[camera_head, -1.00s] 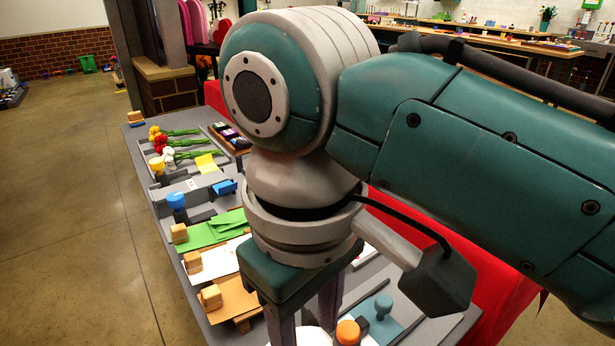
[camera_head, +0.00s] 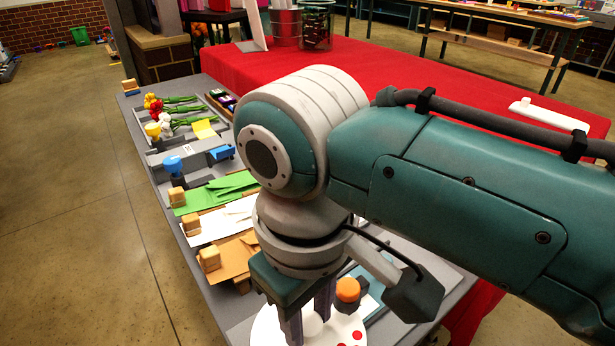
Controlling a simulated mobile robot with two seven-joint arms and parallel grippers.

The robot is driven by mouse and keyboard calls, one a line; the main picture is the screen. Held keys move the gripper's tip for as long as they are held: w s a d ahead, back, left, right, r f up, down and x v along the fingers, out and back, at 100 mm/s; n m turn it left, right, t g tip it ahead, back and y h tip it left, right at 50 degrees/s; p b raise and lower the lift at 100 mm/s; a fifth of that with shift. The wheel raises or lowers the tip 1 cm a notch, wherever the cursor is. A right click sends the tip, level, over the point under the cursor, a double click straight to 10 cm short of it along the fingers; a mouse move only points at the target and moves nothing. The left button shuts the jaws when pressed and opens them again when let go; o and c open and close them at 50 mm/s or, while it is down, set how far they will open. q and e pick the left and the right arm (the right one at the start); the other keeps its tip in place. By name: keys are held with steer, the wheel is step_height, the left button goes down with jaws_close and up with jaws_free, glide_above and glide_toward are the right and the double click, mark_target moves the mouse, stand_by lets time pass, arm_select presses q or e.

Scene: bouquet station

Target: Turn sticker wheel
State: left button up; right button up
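The sticker wheel (camera_head: 268,326) is a white disc at the bottom of the head view, with red round stickers on its right part and its lower edge cut off. A pale rounded knob (camera_head: 312,323) shows on it. My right gripper (camera_head: 308,318) points down over the wheel, its two dark fingers apart with the knob showing between them. I cannot tell whether the fingers touch the knob. My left gripper is out of view.
The grey table (camera_head: 163,218) also holds an orange knob (camera_head: 347,290) close right of my gripper, brown, white and green paper (camera_head: 213,190) with wooden blocks, a blue knob (camera_head: 173,165) and flowers (camera_head: 165,122). A red-covered table (camera_head: 400,85) stands behind.

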jaws_close()
